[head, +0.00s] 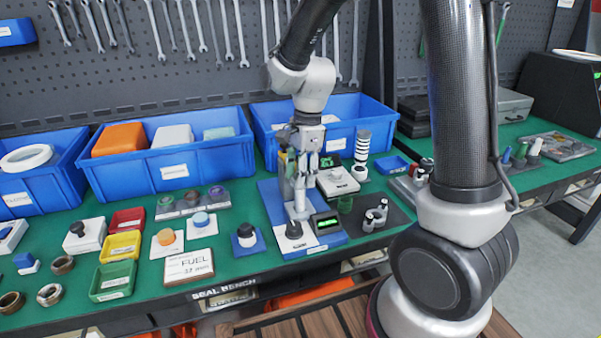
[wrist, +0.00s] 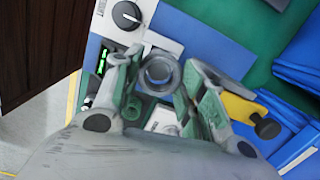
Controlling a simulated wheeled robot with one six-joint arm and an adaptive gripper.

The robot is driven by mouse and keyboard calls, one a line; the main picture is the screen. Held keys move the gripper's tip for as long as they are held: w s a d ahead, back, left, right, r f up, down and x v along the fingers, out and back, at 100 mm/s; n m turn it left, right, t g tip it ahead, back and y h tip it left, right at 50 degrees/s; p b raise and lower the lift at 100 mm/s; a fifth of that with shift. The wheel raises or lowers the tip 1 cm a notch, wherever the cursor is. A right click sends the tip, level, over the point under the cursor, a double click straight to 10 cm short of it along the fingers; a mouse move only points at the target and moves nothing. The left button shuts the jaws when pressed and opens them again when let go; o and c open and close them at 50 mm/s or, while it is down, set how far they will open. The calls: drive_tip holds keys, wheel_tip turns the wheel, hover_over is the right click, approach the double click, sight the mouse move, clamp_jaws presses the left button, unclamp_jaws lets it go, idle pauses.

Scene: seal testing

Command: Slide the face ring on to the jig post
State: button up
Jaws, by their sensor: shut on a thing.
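My gripper (head: 306,168) points down over a blue jig base (head: 268,196) at the middle of the bench. In the wrist view its two green-padded fingers (wrist: 160,88) stand on either side of a dark grey ring (wrist: 147,82), the face ring. They are shut on it. A pale upright post (head: 299,207) rises from the jig just below the fingers. A lighter round shape shows inside the ring in the wrist view; I cannot tell whether the ring is around the post or above it. In the head view the fingers hide the ring.
The jig carries a green-lit display (head: 327,222) and a black knob (head: 294,230). A yellow part (wrist: 240,108) stands beside the right finger. A striped stack (head: 361,155) and a dark tray with small posts (head: 376,217) stand to the right. Blue bins (head: 195,175) line the back.

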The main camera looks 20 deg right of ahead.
drive_tip(key=shift+f, duration=0.55)
idle(0.4)
drive_tip(key=o, duration=1.1)
drive_tip(key=shift+r, duration=3.5)
